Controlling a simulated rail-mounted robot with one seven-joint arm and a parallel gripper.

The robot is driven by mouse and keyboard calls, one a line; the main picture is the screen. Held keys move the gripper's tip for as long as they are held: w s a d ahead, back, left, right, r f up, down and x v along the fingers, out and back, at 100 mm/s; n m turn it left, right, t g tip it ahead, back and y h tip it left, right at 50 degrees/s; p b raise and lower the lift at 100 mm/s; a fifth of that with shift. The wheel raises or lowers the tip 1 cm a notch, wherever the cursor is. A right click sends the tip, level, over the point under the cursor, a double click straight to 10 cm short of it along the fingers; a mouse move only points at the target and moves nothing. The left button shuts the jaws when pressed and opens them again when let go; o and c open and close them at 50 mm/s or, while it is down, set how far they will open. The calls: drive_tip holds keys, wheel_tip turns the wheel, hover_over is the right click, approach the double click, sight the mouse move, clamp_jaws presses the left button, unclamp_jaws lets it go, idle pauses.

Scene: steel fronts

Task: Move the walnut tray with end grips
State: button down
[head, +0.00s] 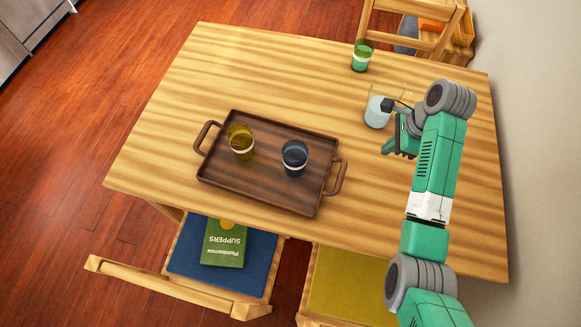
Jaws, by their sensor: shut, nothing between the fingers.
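The walnut tray (262,187) lies flat on the wooden table, left of its middle and near the front edge. It has a looped grip at its left end (203,137) and one at its right end (342,178). An amber glass (241,142) and a dark blue glass (294,158) stand upright in it. My gripper (387,151) is to the right of the tray, above the table, apart from the tray's right grip. It is shut and empty, its fingertips small and partly hidden by my wrist.
A clear glass pitcher (376,111) stands beside my gripper. A green glass (362,56) is at the table's back edge. Chairs with a blue seat and a yellow seat (345,285) are at the front; a green book (224,243) lies on the blue one. The table's back left is clear.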

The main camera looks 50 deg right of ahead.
drive_tip(key=x, duration=0.9)
drive_tip(key=shift+s+a+f, duration=0.15)
drive_tip(key=shift+s+f, duration=0.1)
drive_tip(key=shift+f, duration=0.1)
drive_tip(key=w, duration=0.1)
drive_tip(key=w+a, duration=0.1)
drive_tip(key=w, duration=0.1)
drive_tip(key=shift+w+a+f, duration=0.1)
drive_tip(key=shift+a+f, duration=0.05)
drive_tip(key=shift+f, duration=0.05)
drive_tip(key=shift+w+a, duration=0.2)
drive_tip(key=shift+w, duration=0.2)
